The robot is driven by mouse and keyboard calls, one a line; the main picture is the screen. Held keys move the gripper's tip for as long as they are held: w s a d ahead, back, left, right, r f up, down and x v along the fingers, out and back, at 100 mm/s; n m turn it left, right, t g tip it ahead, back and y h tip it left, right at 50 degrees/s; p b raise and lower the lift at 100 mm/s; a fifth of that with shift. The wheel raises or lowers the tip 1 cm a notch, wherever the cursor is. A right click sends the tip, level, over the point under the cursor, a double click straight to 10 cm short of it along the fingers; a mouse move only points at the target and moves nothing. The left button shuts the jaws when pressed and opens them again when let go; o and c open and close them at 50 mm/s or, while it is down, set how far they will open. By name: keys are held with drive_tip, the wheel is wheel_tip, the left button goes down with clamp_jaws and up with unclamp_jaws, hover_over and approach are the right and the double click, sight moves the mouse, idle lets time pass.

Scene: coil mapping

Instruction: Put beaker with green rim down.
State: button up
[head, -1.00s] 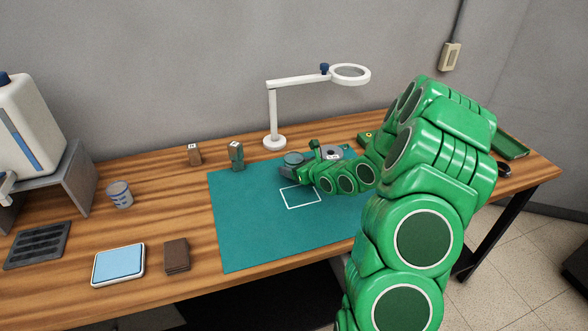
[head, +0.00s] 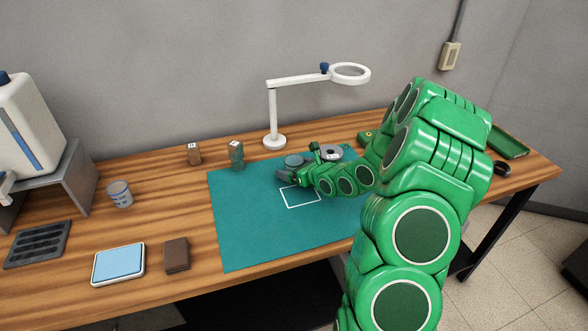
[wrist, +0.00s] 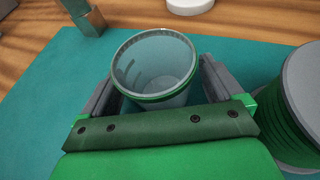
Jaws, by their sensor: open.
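The beaker with a green rim (wrist: 155,72) stands upright on the teal mat (wrist: 50,105) in the wrist view, its open top facing the camera. It looks clear and empty. In the head view the beaker (head: 293,160) is small and partly hidden by my gripper (head: 291,174). In the wrist view my gripper (wrist: 160,68) is open. Its two grey fingers lie on either side of the beaker, with a gap at the right finger; contact at the left is hard to judge. The beaker's base is partly hidden by the gripper body.
A grey-topped green cylinder (wrist: 302,100) stands close at the right of my gripper. A white outlined square (head: 301,197) lies on the mat in front. The left mat is clear.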

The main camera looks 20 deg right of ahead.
drive_tip(key=shift+r, duration=0.2)
drive_tip(key=v, duration=1.1)
drive_tip(key=shift+s+d+r, duration=0.1)
drive_tip(key=shift+s+d, duration=0.1)
drive_tip(key=shift+s, duration=0.1)
drive_tip(key=s+a+r+n+g+y, duration=0.2)
drive_tip(key=s+a+r+n+y, duration=0.15)
drive_tip(key=a+r+n, duration=0.5)
drive_tip(key=s+a+r+n+g+y, duration=0.3)
drive_tip(key=s+a+r+n, duration=0.15)
drive_tip(key=a, duration=0.75)
drive_tip(key=s+a+r+n+g, duration=0.2)
drive_tip(key=s+a+n+g, duration=0.2)
drive_tip(key=s+a+n, duration=0.25)
drive_tip(key=s+n+g+h, duration=0.5)
drive_tip(key=s+n, duration=0.3)
drive_tip(key=s, duration=0.8)
drive_tip(key=s+d+n+h, duration=0.4)
drive_tip(key=s+d+h, duration=0.2)
drive_tip(key=s+d, duration=0.3)
drive_tip(key=d, duration=0.3)
drive_tip(key=shift+s+r, duration=0.2)
drive_tip(key=shift+r, duration=0.2)
